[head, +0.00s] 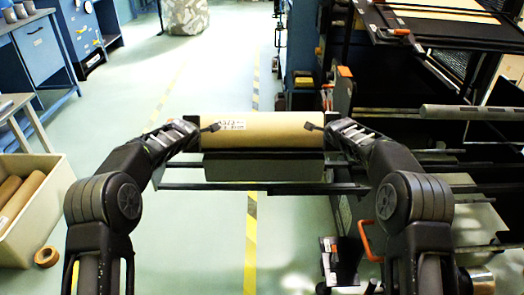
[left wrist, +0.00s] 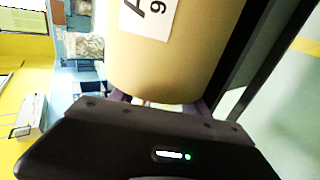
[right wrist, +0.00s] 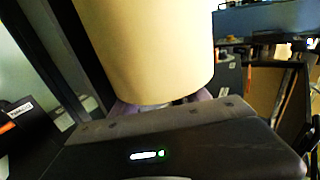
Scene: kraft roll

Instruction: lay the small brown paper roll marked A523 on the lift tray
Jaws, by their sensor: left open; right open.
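The brown paper roll (head: 265,133) lies level, crosswise in front of me, with a white label reading A523 near its left end. Its left end fills the left wrist view (left wrist: 185,60), and its right end the right wrist view (right wrist: 150,50). A dark grey tray (head: 262,166) with dark bars shows directly under the roll; the contact line is hidden. My left gripper (head: 212,128) is open at the roll's left end. My right gripper (head: 312,127) is open at its right end. The fingers are partly hidden behind the roll in both wrist views.
A cream bin (head: 48,205) with other brown rolls stands at the left, with a tape roll (head: 46,256) on the floor beside it. A dark machine frame with a grey roller (head: 470,112) and an orange handle (head: 370,241) fills the right. The floor left of centre is clear.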

